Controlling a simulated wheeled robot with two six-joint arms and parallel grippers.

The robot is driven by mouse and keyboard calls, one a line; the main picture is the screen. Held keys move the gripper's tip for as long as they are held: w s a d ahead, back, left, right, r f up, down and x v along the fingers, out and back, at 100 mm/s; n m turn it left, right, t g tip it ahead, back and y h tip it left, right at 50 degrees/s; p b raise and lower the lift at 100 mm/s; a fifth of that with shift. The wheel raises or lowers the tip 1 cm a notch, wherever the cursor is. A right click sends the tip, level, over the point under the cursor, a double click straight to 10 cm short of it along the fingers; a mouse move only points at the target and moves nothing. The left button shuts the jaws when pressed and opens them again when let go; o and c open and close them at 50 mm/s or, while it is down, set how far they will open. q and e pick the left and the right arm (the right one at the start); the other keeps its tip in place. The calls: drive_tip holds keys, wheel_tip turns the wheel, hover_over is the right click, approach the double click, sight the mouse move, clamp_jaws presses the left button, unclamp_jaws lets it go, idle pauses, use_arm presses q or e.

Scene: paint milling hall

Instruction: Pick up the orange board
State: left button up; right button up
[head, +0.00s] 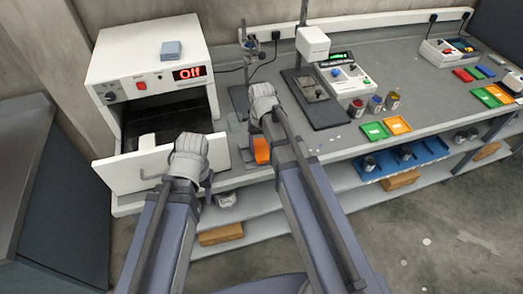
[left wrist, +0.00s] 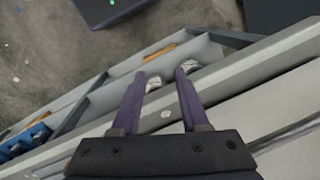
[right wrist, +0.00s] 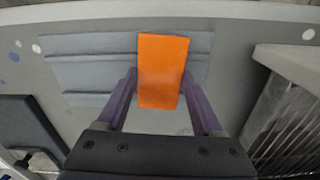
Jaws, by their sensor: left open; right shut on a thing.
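The orange board (right wrist: 162,70) is a flat orange rectangle. In the right wrist view it sits between the two fingers of my right gripper (right wrist: 160,90), which are shut on its side edges. In the head view part of the orange board (head: 262,151) shows beside my right arm near the bench's front edge; the rest is hidden by the arm. I cannot tell whether it is clear of the surface below. My left gripper (left wrist: 161,76) is open and empty, near the open white front of the oven (head: 140,168).
A stand with a meter (head: 345,75), small jars (head: 375,104), and green and orange trays (head: 397,125) are on the bench to the right. Shelves run below.

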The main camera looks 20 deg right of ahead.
sight(261, 149)
drive_tip(key=c, duration=0.6)
drive_tip(key=shift+o, duration=0.2)
wheel_tip(261, 149, up, 7)
drive_tip(key=p, duration=0.6)
drive_tip(key=shift+f+p, duration=0.15)
drive_tip(key=shift+p, duration=0.2)
drive_tip(key=shift+r, duration=0.2)
